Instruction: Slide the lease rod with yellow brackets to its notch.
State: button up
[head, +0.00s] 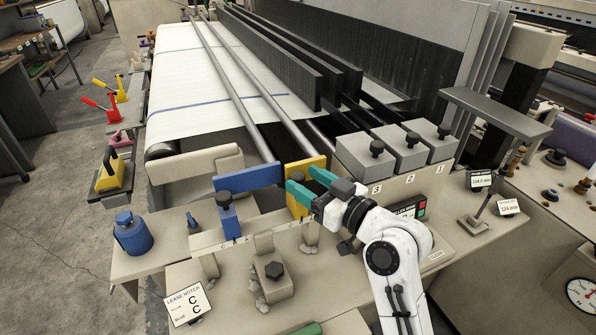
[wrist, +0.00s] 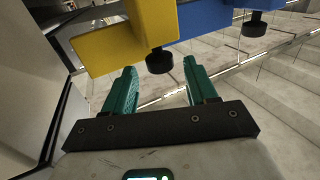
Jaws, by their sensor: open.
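The yellow bracket (head: 302,210) sits at the near end of a grey lease rod (head: 300,138), on the lettered rail (head: 245,237). The blue bracket (head: 247,180) of the other rod is just left of it. My gripper (head: 300,180) has teal fingers, spread apart, at the yellow bracket's right side. In the wrist view, my gripper (wrist: 159,70) is open, with the yellow bracket (wrist: 112,48) just beyond the fingertips and its black knob (wrist: 159,61) between them. The blue bracket (wrist: 215,18) is to the right. Contact cannot be told.
A card (head: 188,305) headed "LEASE NOTCH" shows C twice. Grey blocks with black knobs (head: 400,150) stand right of the yellow bracket. A beige block with a dark knob (head: 273,275) stands in front of the rail. A blue canister (head: 132,235) is at left.

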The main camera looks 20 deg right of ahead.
aim_at(303, 180)
jog(key=shift+x, duration=1.65)
grip_shut()
